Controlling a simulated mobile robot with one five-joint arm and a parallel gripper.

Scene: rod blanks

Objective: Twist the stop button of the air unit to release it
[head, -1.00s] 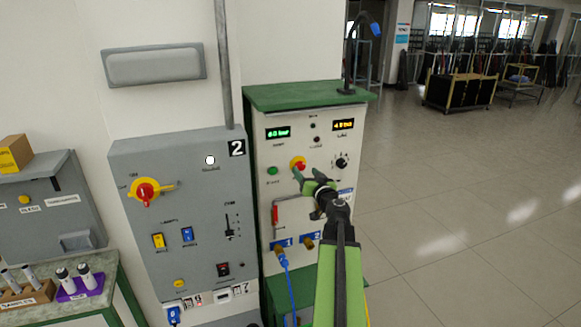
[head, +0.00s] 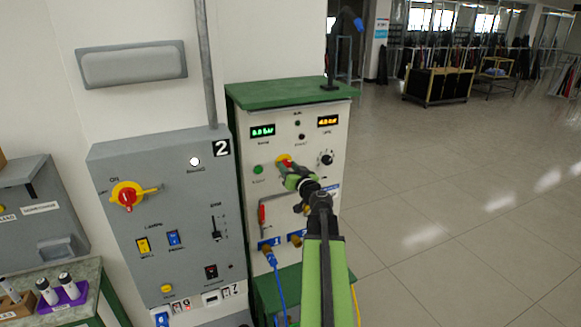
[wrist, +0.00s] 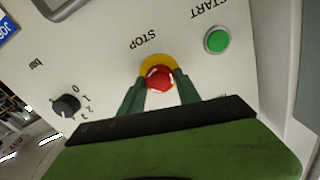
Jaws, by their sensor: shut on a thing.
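The air unit (head: 318,117) is a white panel in a green-topped cabinet, right of the grey panel. Its stop button (wrist: 159,78) is red on a yellow ring, under the word STOP in the wrist view, which shows the panel turned. My gripper (wrist: 159,88) has its two green fingers on either side of the red button and is shut on it. In the head view my gripper (head: 287,168) reaches the panel and covers part of the button (head: 284,160).
The green start button (wrist: 217,40) sits beside the stop button, and a black knob (wrist: 66,105) is on its other side. A red-gripped handle (head: 262,214) and blue hose (head: 278,278) are below. The grey panel (head: 190,230) has a red-and-yellow switch (head: 128,196). Floor at right is clear.

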